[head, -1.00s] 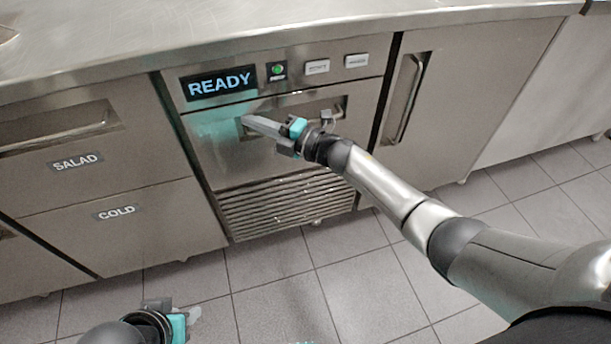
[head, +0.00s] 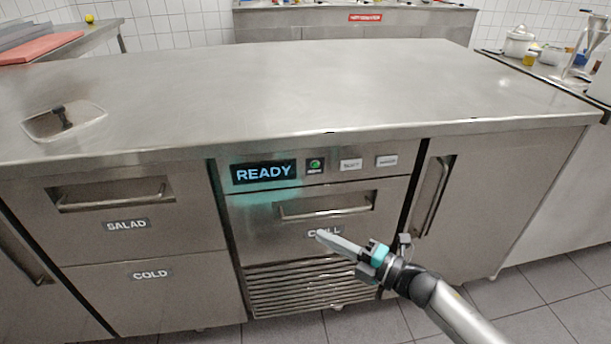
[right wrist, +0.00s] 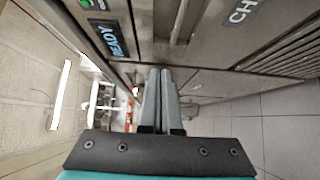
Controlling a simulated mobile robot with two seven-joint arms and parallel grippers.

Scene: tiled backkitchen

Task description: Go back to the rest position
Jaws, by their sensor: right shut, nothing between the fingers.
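My right gripper (head: 321,236) is shut and empty. In the head view it hangs in front of the chill drawer (head: 262,238), its fingertips just below the drawer's handle (head: 322,212) and beside the partly covered label. I cannot tell how far it stands from the drawer front. The drawer looks closed. In the right wrist view the two fingers of my right gripper (right wrist: 161,72) lie together, with the drawer front and the READY display (right wrist: 108,40) beyond them. My left gripper does not show in the head view now.
The steel counter (head: 300,85) above is mostly bare, with a small sink (head: 85,124) at the left. The SALAD drawer (head: 90,222) and COLD drawer (head: 190,295) are closed at left. A closed door (head: 480,200) stands at right. Tiled floor (head: 545,325) shows at lower right.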

